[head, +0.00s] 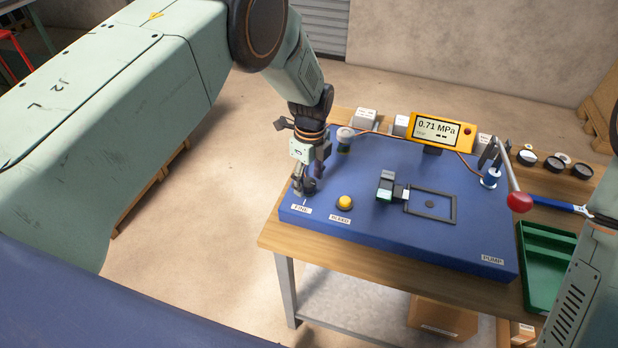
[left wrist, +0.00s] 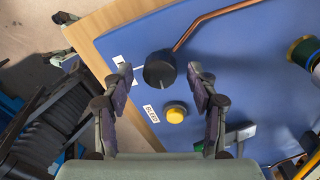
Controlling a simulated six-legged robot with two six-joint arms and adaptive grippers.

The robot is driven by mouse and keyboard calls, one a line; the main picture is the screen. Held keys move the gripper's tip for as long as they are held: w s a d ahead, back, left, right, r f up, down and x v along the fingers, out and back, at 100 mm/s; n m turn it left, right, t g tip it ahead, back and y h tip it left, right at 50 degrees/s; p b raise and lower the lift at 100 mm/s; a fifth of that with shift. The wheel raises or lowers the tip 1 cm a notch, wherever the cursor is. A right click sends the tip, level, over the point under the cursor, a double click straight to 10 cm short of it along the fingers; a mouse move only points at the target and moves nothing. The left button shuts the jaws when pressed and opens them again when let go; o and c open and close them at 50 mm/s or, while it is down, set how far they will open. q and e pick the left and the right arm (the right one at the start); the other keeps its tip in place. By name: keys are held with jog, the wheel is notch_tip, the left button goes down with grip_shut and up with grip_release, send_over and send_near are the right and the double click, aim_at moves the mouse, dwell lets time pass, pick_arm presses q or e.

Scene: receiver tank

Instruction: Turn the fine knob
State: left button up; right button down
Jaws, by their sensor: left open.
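The fine knob (left wrist: 160,69) is a dark round knob on the blue panel (left wrist: 230,75), and in the left wrist view it sits between the fingertips of my left gripper (left wrist: 160,75). The fingers are open, with a visible gap on each side of the knob. In the head view my left gripper (head: 306,188) points down at the panel's left front corner, just behind the FINE label (head: 301,209), and mostly hides the knob. I cannot tell how deep the fingertips reach. My right gripper is not in view.
A yellow bleed button (head: 345,202) sits close right of the gripper. The yellow gauge (head: 440,131) reads 0.71 MPa. A red-ended pump lever (head: 519,201), a green tray (head: 548,255) and a blue-handled tool (head: 555,204) are at the right.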

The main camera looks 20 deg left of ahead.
aim_at(310, 181)
pick_arm(q)
notch_tip(310, 181, up, 12)
jog(key=shift+w, duration=0.2)
jog(key=shift+s+d+f, duration=0.1)
jog(key=shift+f, duration=0.1)
dwell(0.5)
